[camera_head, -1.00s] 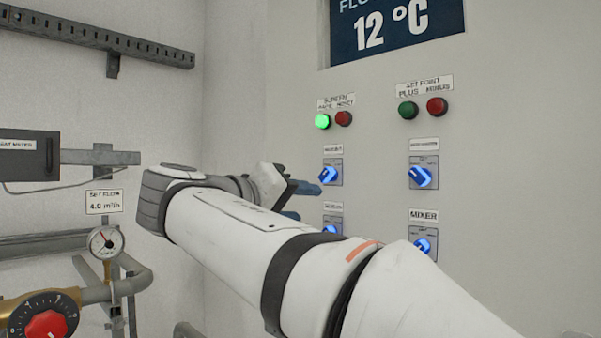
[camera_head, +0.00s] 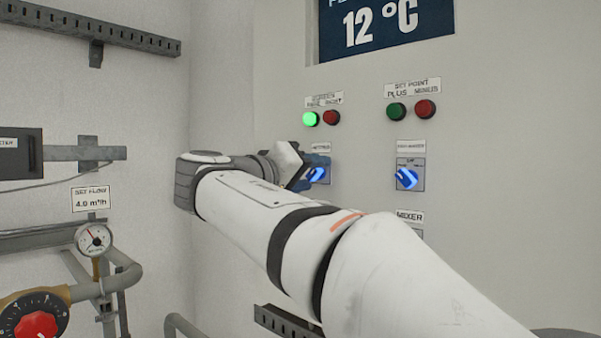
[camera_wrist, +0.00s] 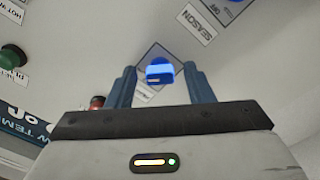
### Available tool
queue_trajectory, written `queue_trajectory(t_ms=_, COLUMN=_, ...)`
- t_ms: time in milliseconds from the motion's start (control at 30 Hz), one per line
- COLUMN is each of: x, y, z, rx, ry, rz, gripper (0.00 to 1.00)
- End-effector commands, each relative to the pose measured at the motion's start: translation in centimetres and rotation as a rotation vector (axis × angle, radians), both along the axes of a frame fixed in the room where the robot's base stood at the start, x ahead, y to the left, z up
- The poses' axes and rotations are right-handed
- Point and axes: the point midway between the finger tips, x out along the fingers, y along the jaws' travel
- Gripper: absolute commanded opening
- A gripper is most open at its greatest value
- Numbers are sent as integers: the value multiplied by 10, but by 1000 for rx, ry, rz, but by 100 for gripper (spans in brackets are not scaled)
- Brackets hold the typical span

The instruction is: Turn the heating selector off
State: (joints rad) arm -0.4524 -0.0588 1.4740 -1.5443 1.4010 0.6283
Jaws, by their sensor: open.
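A blue, lit selector knob (camera_head: 317,175) sits on a square plate in the left column of the panel, its small label above too blurred to read surely. In the wrist view the knob (camera_wrist: 160,73) shows between the two blue-grey fingers. My gripper (camera_wrist: 159,68) is open, with one finger on each side of the knob. I cannot tell whether the fingers touch it. In the head view my gripper (camera_head: 313,168) partly covers the plate.
Another blue selector (camera_head: 407,179) is to the right, above a MIXER label (camera_head: 410,216). Green and red buttons (camera_head: 321,118) sit above. A selector with a SEASON label (camera_wrist: 200,22) is close by in the wrist view. Pipes and a gauge (camera_head: 93,239) are at left.

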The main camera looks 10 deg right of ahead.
Motion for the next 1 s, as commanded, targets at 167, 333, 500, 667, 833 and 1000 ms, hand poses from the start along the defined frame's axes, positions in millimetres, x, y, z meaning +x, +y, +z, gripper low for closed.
queue_trajectory(t_ms=167, x=0, y=0, z=0, rx=0, ry=1, rz=1, gripper=42)
queue_trajectory(t_ms=333, x=0, y=1, z=0, rx=0, ry=1, rz=1, gripper=28)
queue_trajectory(t_ms=500, x=0, y=1, z=0, rx=0, ry=1, rz=1, gripper=14)
queue_trajectory(t_ms=667, x=0, y=1, z=0, rx=-1, ry=1, rz=1, gripper=3)
queue_trajectory(t_ms=833, x=0, y=2, z=0, rx=-8, ry=12, rz=2, gripper=3)
queue_trajectory(t_ms=1000, x=0, y=2, z=0, rx=-39, ry=56, rz=4, gripper=3)
